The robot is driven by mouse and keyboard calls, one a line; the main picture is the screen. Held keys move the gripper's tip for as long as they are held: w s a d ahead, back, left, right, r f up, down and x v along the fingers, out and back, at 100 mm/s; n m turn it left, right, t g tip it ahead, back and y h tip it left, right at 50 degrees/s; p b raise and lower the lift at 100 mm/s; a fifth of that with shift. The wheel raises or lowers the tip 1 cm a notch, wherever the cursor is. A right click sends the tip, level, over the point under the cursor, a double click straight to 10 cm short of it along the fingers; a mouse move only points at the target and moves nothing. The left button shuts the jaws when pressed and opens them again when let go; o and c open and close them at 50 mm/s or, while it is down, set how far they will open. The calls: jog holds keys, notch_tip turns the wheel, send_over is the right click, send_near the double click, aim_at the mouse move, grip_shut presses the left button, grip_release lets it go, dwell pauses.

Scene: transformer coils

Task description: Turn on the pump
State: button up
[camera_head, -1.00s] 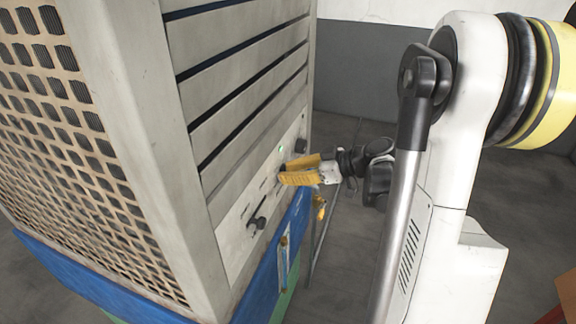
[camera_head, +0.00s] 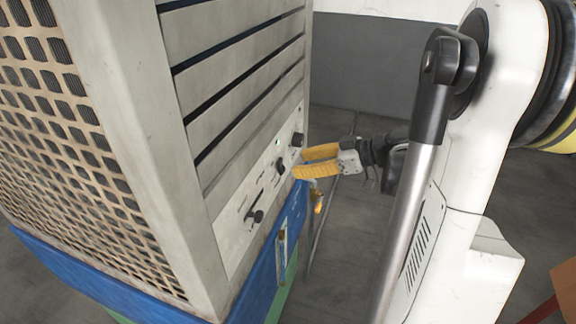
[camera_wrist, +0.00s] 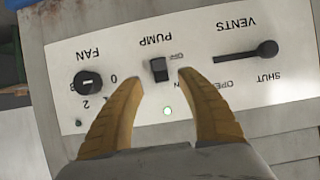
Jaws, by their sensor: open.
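The pump switch (camera_wrist: 159,70) is a small dark rocker on the white control panel (camera_wrist: 210,88), under the PUMP label, which appears upside down in the wrist view. My gripper (camera_wrist: 160,77) is open, its two yellow fingers spread either side of the switch in that view. In the head view my gripper (camera_head: 299,162) is just right of the panel, apparently a little off its face. A small pale green light (camera_wrist: 168,111) is lit near the switch. I cannot tell for sure which way the rocker is tipped.
The FAN knob (camera_wrist: 88,84) and the VENTS lever (camera_wrist: 247,53) flank the switch. The panel is on a large grey cabinet (camera_head: 165,150) with a grille and blue base (camera_head: 95,281). Open floor lies to its right.

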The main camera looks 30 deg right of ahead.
jog(key=v, duration=0.6)
jog(key=shift+s, duration=0.2)
jog(key=shift+d, duration=0.15)
